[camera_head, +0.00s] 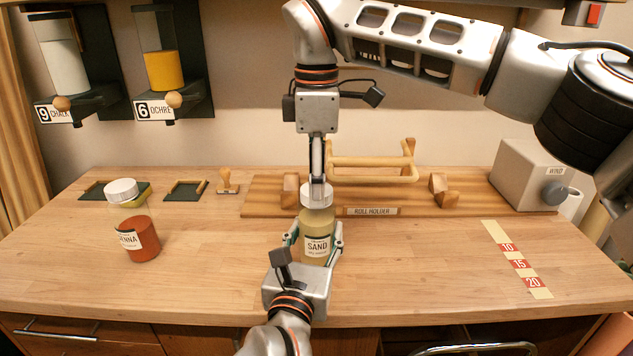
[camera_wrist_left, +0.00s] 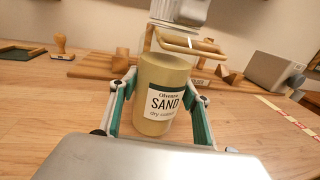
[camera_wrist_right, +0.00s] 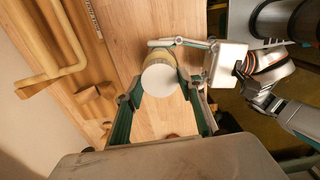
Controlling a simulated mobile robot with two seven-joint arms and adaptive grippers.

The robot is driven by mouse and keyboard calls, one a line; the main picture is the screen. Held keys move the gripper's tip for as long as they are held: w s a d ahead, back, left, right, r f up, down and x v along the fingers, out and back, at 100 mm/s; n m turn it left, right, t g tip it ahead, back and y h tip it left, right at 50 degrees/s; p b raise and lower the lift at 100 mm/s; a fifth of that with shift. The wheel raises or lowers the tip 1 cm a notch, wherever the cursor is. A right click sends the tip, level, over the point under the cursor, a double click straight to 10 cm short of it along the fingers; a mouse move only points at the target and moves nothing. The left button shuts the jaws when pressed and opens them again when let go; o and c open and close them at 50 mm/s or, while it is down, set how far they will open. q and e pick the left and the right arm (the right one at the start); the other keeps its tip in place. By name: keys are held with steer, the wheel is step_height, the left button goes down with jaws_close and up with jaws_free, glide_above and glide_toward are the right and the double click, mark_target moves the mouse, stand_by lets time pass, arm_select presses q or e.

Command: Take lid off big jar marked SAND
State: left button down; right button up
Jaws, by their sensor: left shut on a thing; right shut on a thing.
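The big jar marked SAND (camera_head: 317,242) stands upright at the front middle of the table, filled with yellowish powder. It fills the middle of the left wrist view (camera_wrist_left: 163,92). Its white lid (camera_head: 316,196) is on top of the jar and shows as a white disc in the right wrist view (camera_wrist_right: 160,80). My left gripper (camera_head: 314,240) is shut around the jar's body from the front. My right gripper (camera_head: 317,186) comes down from above and is shut on the lid, its fingers at the lid's sides.
A jar of red SIENNA (camera_head: 140,240) with a white lid stands at left. A wooden roll holder (camera_head: 270,204) lies just behind the SAND jar. A grey box marked WIND (camera_head: 522,175) is at back right. The table's front right is clear except for a numbered strip (camera_head: 515,260).

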steer(key=n, duration=1.8)
steer(key=shift+n, duration=0.3)
steer(key=n, duration=1.2)
steer(key=shift+r, duration=0.1)
steer(key=n, duration=1.4)
steer(key=shift+s, duration=0.1)
steer(key=shift+r, duration=0.15)
